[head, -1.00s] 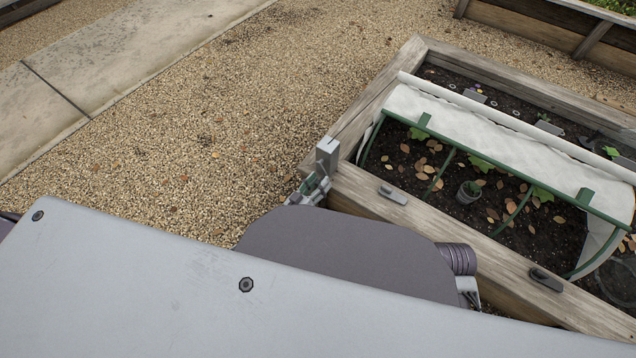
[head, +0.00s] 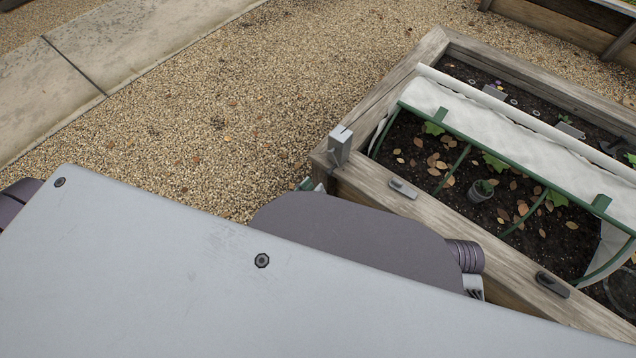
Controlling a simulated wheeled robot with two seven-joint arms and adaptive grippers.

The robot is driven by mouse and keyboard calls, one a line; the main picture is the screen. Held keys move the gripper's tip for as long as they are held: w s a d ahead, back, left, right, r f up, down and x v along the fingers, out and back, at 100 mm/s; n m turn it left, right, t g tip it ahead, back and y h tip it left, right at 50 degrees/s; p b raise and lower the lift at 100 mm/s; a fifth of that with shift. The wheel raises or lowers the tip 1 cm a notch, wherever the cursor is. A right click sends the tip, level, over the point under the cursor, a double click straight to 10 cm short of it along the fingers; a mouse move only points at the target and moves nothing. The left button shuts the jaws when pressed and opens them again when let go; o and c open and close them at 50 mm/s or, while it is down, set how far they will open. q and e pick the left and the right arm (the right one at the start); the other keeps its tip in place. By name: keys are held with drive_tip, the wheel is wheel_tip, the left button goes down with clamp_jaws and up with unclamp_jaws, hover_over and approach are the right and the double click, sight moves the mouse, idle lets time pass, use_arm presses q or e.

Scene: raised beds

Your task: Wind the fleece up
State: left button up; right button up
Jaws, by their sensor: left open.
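The white fleece (head: 520,125) lies over the far side of the green hoop frame (head: 455,165) on the wooden raised bed (head: 470,238). A pale roll (head: 500,104) runs along its far edge. The near side of the frame is uncovered and shows soil and plants. A small grey block (head: 340,147) stands on the bed's left corner. My left gripper (head: 303,184) is just below and left of that block, mostly hidden behind my own dark body part. It is open; whether it touches the bed cannot be told. My right gripper is not seen.
Dark cleats (head: 403,188) (head: 552,284) sit on the bed's near board. A small potted plant (head: 481,190) and fallen leaves are under the frame. Gravel (head: 220,135) lies clear to the left, with a concrete path (head: 85,60) beyond. Another bed (head: 560,22) is at top right.

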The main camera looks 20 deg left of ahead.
use_arm(q)
drive_tip(key=shift+v, duration=1.55)
